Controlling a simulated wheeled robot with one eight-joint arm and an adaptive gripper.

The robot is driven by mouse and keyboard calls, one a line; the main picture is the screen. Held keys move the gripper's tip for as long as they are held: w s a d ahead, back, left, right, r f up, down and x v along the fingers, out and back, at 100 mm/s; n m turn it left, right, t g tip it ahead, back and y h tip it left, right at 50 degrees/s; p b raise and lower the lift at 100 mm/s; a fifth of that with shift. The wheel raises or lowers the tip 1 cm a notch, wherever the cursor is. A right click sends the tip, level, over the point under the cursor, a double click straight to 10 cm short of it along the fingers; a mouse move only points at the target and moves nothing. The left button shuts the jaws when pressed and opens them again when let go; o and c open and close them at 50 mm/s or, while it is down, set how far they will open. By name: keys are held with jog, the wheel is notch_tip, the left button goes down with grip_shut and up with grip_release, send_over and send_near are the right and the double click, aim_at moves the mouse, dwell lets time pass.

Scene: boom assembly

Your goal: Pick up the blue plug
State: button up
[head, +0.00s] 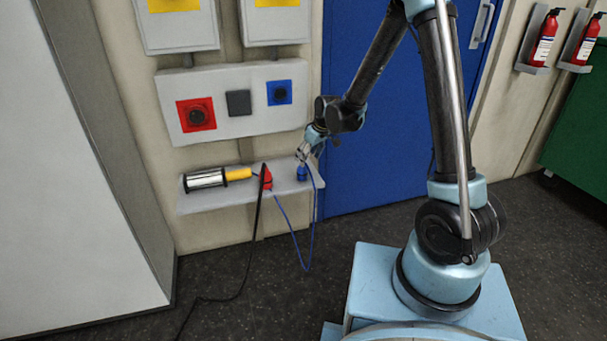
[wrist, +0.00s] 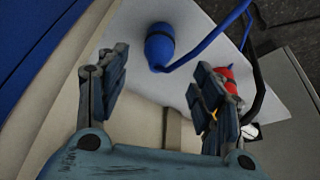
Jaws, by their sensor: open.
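The blue plug (head: 302,172) stands at the right end of a grey wall shelf (head: 215,203), with a thin blue cable looping down from it. In the wrist view the blue plug (wrist: 160,47) is beyond the fingertips, a little left of the middle between them, with its cable running up right. My gripper (head: 308,151) is right above the plug in the head view. In the wrist view my gripper (wrist: 163,75) has its fingers wide apart with nothing between them. Whether a finger touches the plug cannot be told.
A red plug (head: 267,178) with a black cable stands on the shelf left of the blue one. A yellow-handled lamp (head: 205,180) lies farther left. Above is a panel with a red socket (head: 197,114) and a blue socket (head: 279,92). A blue door (head: 375,150) is to the right.

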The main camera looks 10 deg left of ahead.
aim_at(302, 170)
jog(key=shift+x, duration=5.05)
jog(key=shift+w, duration=0.15)
jog(key=shift+c, duration=0.2)
jog(key=c, duration=1.3)
